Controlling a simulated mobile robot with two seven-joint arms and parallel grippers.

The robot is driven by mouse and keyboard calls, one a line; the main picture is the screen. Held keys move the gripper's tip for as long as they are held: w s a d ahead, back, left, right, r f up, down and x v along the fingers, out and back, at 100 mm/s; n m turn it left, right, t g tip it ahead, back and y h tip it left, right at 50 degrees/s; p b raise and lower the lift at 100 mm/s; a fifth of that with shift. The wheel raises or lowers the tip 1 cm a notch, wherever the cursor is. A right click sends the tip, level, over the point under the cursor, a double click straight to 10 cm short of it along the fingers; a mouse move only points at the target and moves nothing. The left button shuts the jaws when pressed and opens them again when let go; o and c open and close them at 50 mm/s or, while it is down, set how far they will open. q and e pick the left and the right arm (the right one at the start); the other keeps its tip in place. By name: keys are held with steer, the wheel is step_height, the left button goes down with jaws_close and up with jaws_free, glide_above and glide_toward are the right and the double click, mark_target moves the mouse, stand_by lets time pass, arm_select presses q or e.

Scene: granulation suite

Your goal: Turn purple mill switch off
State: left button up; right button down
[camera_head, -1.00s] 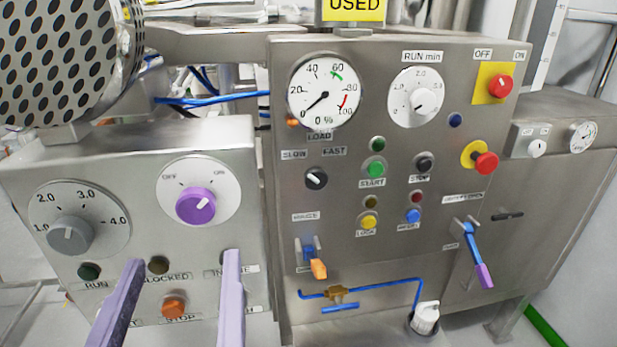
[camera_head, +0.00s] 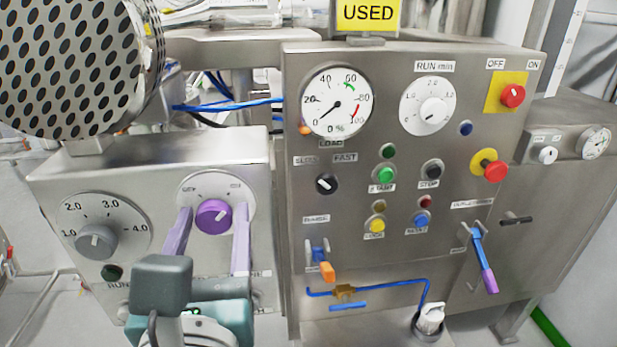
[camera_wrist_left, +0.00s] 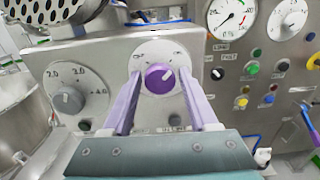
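The purple mill switch (camera_head: 214,216) is a round knob on a white OFF/ON dial (camera_head: 232,190) on the left steel panel. Its pointer mark leans to the upper right, toward the ON side. It also shows in the left wrist view (camera_wrist_left: 160,79). My left gripper (camera_head: 212,212) has its two purple fingers spread, one on each side of the knob. In the left wrist view the gripper (camera_wrist_left: 158,80) shows gaps between the fingers and the knob. Whether the tips reach past the knob's face is hard to tell. My right gripper is not in view.
A grey speed knob (camera_head: 96,240) sits left of the switch. The perforated drum (camera_head: 65,65) hangs above. The main panel (camera_head: 290,200) to the right carries gauges, buttons, an orange-tipped lever (camera_head: 327,271) and a purple-tipped blue lever (camera_head: 488,281).

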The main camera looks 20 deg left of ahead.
arm_select(q)
jaws_close()
steer(key=shift+n, duration=0.3)
steer(key=n+b, duration=0.3)
steer(key=n, duration=0.1)
steer(key=shift+f+n, duration=0.15)
steer(key=shift+n, duration=0.15)
steer(key=n+b, duration=0.3)
steer(key=n, duration=0.1)
steer(key=shift+n, duration=0.3)
steer(key=n+b, duration=0.3)
steer(key=n, duration=0.1)
steer(key=shift+n+b, duration=1.55)
steer(key=shift+n, duration=0.65)
